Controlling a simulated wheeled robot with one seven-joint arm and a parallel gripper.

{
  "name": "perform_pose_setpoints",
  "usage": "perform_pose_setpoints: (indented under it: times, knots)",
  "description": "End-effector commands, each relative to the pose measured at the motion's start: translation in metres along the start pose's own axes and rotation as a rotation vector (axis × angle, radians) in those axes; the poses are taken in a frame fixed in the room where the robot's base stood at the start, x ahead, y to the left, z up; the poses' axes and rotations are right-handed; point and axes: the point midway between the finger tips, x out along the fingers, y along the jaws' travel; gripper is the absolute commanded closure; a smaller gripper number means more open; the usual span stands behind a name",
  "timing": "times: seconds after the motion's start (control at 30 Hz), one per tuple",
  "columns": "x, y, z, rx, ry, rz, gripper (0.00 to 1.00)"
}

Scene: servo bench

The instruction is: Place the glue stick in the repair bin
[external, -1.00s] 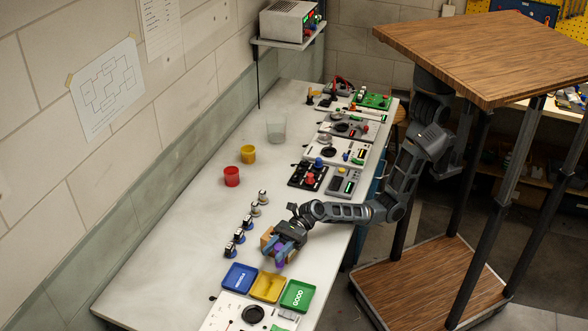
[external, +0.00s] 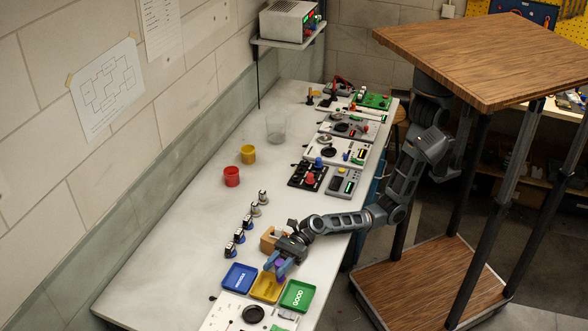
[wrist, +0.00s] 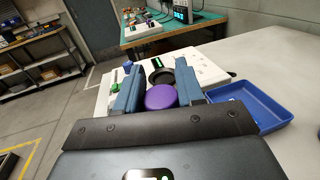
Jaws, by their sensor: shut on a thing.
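My gripper (external: 277,266) is shut on the purple glue stick (external: 281,270). In the wrist view the glue stick's round purple end (wrist: 160,97) sits between my two blue fingers. In the external view my gripper is above the far edge of the yellow bin (external: 264,292), which lies between the blue bin (external: 240,277) and the green bin marked GOOD (external: 298,296). I cannot read a label on the yellow bin, and my fingers cover part of it. The blue bin (wrist: 262,112) shows at the right in the wrist view.
A tan block-like holder (external: 267,240) stands just behind my gripper. Several dark-and-white knobs or servos stand in a row to its left. A white panel with a black round dish (external: 253,314) lies in front of the bins. Red (external: 232,177) and yellow (external: 248,155) cups stand farther back.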

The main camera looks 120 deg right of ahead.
Motion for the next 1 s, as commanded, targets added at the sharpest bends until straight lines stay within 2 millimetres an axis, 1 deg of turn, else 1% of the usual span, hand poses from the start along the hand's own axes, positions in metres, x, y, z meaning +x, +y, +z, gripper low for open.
perform_pose_setpoints:
  times: [0.07, 0.1, 0.33, 0.37, 0.57, 0.7, 0.77, 0.87, 1.0]
  knots:
    - [0.0, 0.0, -0.003, 0.001, 0.0, 0.0, 0.91]
    - [0.0, 0.0, -0.003, 0.001, 0.0, 0.0, 0.6]
    - [0.0, 0.0, -0.002, 0.001, 0.0, 0.0, 0.38]
    - [0.0, 0.0, -0.002, 0.0, 0.0, 0.0, 0.37]
    - [0.0, 0.0, -0.002, 0.0, 0.0, 0.0, 0.37]
    - [0.0, 0.0, 0.007, -0.001, -0.002, -0.001, 0.37]
    - [-0.008, 0.0, 0.004, 0.0, 0.0, -0.002, 0.37]
    - [-0.025, 0.0, 0.003, 0.0, 0.002, -0.001, 0.37]
    - [-0.056, 0.0, 0.003, 0.0, 0.001, -0.002, 0.37]
